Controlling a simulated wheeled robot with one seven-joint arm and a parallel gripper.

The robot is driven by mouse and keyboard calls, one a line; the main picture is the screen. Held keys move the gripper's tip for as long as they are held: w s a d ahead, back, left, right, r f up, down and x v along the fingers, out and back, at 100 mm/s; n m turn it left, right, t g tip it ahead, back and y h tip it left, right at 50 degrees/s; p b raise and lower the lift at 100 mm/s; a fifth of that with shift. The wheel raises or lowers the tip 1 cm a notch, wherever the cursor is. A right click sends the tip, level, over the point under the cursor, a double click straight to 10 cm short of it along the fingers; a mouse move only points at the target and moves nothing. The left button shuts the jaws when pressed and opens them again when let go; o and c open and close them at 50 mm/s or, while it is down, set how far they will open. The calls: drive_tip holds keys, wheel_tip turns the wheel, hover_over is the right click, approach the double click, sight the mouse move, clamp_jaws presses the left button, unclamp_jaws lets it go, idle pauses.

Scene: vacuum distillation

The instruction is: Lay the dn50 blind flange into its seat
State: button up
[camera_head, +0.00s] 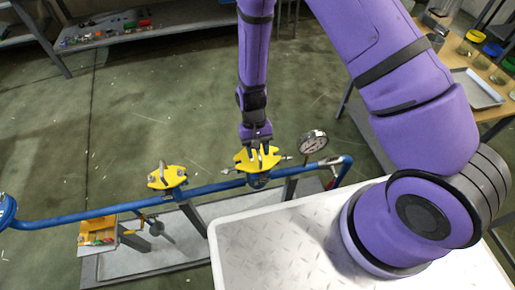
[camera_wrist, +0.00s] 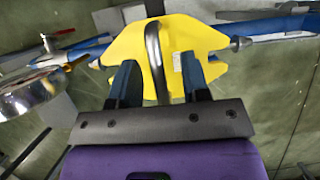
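A yellow plate with a grey arched handle, which I take to be the blind flange (camera_head: 243,161), sits at a fitting on the blue pipe (camera_head: 215,188). In the wrist view the yellow plate (camera_wrist: 188,38) fills the upper middle, with a pointed grey bolt end at its right side. Its handle (camera_wrist: 154,62) stands between the fingers of my gripper (camera_wrist: 159,84), with a visible gap on each side. My gripper (camera_head: 260,149) points down at the plate and is open. The seat face under the plate is hidden.
A second yellow plate with a handle (camera_head: 167,177) sits further left on the pipe. A round pressure gauge (camera_head: 313,142) stands close on the right. My light-coloured deck is in front. A bench with jars (camera_head: 490,62) is at right, and a shelf (camera_head: 150,25) at back left.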

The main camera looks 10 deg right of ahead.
drive_tip(key=v, duration=1)
drive_tip(key=shift+w+r, duration=0.25)
drive_tip(key=shift+r, duration=0.1)
idle(0.3)
drive_tip(key=s+d+r+t+y, duration=0.15)
drive_tip(key=d+r, duration=0.35)
drive_tip(key=r, duration=0.8)
drive_tip(key=s+d+r+t, duration=0.1)
drive_tip(key=d+r+t, duration=0.3)
drive_tip(key=r, duration=0.9)
drive_tip(key=s+d+r+t, duration=0.2)
drive_tip(key=s+d+r, duration=0.2)
drive_tip(key=s+r, duration=0.2)
drive_tip(key=s+d+r+t+h, duration=0.1)
drive_tip(key=s+d+r, duration=0.4)
drive_tip(key=s, duration=0.5)
wheel_tip(320, 180, up, 2)
drive_tip(key=shift+s+d+r+t, duration=0.1)
drive_tip(key=shift+s+d+t, duration=0.15)
drive_tip(key=shift+t, duration=0.3)
